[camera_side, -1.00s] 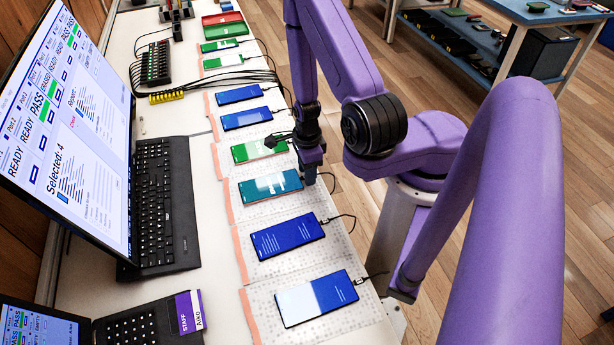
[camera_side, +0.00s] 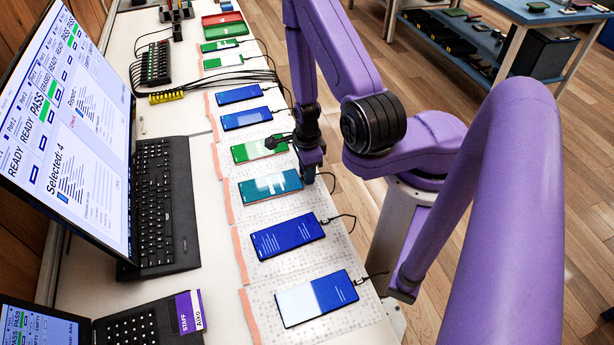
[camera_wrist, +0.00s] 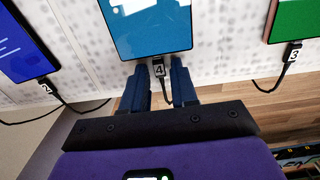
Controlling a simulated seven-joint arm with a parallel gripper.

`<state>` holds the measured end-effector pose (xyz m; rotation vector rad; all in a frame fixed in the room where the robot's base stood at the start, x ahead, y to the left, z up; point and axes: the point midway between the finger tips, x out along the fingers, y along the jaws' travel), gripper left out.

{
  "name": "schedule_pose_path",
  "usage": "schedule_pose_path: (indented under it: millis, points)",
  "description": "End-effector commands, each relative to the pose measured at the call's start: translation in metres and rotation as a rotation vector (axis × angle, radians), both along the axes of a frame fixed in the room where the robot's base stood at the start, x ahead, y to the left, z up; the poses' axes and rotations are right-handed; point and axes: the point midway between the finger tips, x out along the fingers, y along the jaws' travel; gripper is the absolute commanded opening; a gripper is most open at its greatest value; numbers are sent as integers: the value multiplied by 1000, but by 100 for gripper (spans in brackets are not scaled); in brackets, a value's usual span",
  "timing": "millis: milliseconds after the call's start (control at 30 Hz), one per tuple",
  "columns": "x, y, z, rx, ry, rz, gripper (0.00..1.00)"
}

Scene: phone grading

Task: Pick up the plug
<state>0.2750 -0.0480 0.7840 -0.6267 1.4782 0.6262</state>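In the wrist view a dark plug (camera_wrist: 158,68) with a white label "4" sits at the lower edge of a teal phone (camera_wrist: 148,25), its cable running down from it. My gripper (camera_wrist: 165,70) has its two blue fingers on either side of this plug, with a visible space between them, so it is open. In the side view my gripper (camera_side: 311,172) is low at the right end of the teal phone (camera_side: 270,186). The plug is hidden behind the fingers there; a piece of its cable shows to their right.
Neighbouring plugs labelled "2" (camera_wrist: 45,88) and "3" (camera_wrist: 293,55) sit at a blue phone (camera_wrist: 22,45) and a green phone (camera_wrist: 295,20). Phones lie in a row on pale mats along the table. A laptop (camera_side: 160,205) stands at the left.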

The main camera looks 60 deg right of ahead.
Motion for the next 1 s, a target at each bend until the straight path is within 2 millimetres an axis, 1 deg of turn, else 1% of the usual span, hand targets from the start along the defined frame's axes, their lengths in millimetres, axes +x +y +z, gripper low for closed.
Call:
schedule_pose_path:
  millis: [33, 67, 100, 433, 600, 767, 1000]
  points:
    - [0, 0, 0, 0, 0, 0, 10]
    - [0, 0, 0, 0, 0, 0, 1]
    - [0, 0, 0, 0, 0, 0, 0]
    - [0, 0, 0, 0, 0, 0, 0]
    - [0, 0, 5, 0, 0, 0, 0]
    - [1, -1, 18, -1, -1, -1, 0]
    - [1, -1, 50, -3, -4, -1, 0]
